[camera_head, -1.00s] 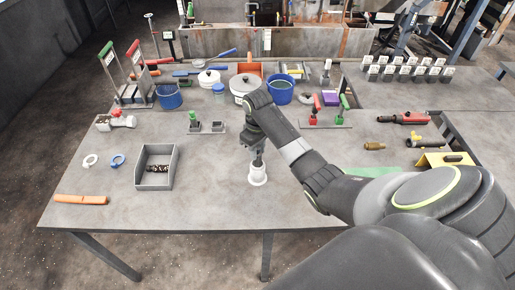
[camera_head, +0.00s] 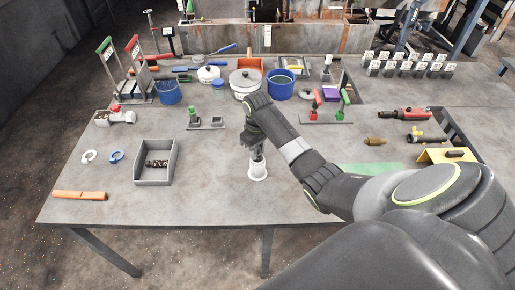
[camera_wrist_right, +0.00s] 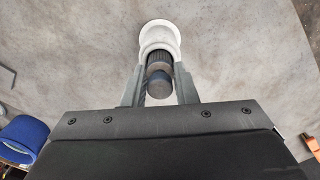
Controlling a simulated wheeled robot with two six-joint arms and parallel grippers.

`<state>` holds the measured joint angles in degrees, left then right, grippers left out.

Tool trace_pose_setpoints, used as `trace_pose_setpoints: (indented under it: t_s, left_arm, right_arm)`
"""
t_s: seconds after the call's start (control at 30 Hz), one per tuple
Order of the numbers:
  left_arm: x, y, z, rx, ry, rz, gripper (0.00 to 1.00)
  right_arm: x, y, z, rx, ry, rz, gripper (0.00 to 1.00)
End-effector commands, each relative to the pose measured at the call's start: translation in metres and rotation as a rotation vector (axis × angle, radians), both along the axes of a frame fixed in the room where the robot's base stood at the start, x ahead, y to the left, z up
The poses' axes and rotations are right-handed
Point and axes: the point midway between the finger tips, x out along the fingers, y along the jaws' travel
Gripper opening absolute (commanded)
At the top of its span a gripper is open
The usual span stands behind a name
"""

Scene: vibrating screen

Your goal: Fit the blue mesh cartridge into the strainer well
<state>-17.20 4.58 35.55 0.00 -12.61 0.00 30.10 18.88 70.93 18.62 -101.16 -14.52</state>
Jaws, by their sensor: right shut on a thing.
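The white strainer well (camera_head: 258,172) stands upright near the front middle of the table. It also shows in the right wrist view as a white cup (camera_wrist_right: 160,36). My right gripper (camera_head: 257,157) is directly above the well, fingers pointing down, shut on a dark cylindrical piece with a ribbed band (camera_wrist_right: 159,62), probably the top of the cartridge. Its far end meets or enters the white cup's mouth; how deep it sits I cannot tell. No blue mesh shows on it; the lower part is hidden. My left gripper is not in view.
A grey open bin (camera_head: 156,164) with dark bits stands left of the well. Pots and buckets stand behind. The table around the well is clear.

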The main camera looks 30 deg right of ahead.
Motion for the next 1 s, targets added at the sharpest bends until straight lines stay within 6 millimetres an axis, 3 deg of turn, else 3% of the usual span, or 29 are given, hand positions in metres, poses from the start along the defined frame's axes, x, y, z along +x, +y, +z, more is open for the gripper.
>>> trace_pose_setpoints:
  t_s: [0.67, 0.7, 0.87, 1.0]
  left_arm:
    - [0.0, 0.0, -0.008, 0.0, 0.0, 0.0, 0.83]
    - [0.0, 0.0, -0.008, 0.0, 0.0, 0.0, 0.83]
    - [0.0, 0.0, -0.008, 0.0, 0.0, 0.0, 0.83]
    - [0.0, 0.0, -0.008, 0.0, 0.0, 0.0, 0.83]
  right_arm:
    - [0.0, 0.0, -0.018, 0.0, 0.0, 0.0, 0.03]
    - [0.0, 0.0, -0.017, 0.0, 0.0, 0.0, 0.28]
    - [0.0, 0.0, -0.017, 0.0, 0.0, 0.0, 0.49]
    - [0.0, 0.0, -0.017, 0.0, 0.0, 0.0, 0.51]
